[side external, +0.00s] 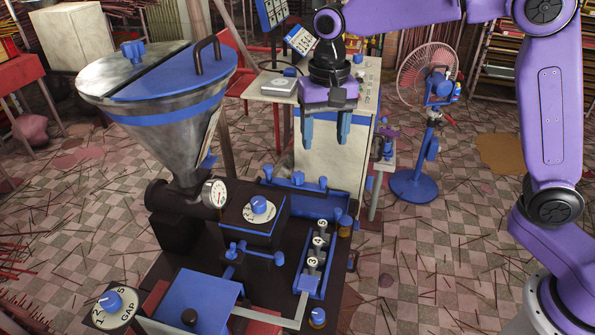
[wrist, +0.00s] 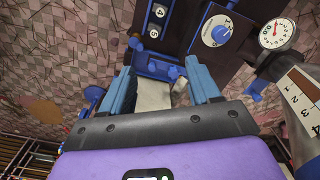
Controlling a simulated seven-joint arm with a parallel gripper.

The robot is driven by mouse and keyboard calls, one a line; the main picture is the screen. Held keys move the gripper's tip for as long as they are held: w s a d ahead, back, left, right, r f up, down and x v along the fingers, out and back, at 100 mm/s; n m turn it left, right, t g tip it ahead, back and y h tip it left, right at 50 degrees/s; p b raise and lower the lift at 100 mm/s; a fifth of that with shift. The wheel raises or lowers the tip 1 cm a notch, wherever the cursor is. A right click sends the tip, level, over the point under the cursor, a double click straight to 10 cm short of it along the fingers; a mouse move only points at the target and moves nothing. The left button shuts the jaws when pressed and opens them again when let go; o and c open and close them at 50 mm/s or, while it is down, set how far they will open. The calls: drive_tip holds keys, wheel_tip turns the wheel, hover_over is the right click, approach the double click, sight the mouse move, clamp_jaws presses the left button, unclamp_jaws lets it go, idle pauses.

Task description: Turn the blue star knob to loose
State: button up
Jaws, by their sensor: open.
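My gripper (side external: 326,143) is open and empty, its blue fingers pointing down, behind and above the extruder. In the wrist view my gripper (wrist: 160,72) has its fingers wide apart. Several blue knobs show, and I cannot tell for sure which is the star knob. One blue knob (side external: 259,204) sits on a round white dial on top of the dark block, below and left of my gripper; this knob also shows in the wrist view (wrist: 222,35). Small blue knobs (side external: 295,181) stand along a blue bar, nearer to my gripper. The dial markings are too small to read fully.
A metal hopper (side external: 160,125) with a blue lid and a pressure gauge (side external: 214,193) stand left of the dial. A GAP dial (side external: 112,305) is at the front left. A blue rack of numbered weights (side external: 315,258) is at right. A pale cabinet (side external: 325,158) and a fan (side external: 428,75) stand behind.

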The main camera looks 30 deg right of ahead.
sight(297, 174)
drive_tip(key=w+d+f+m, duration=0.2)
drive_tip(key=w+m, duration=0.7)
drive_tip(key=w, duration=0.4)
wheel_tip(297, 174, down, 17)
drive_tip(key=shift+s+a, duration=0.1)
drive_tip(key=shift+a, duration=0.05)
drive_tip(key=c, duration=1)
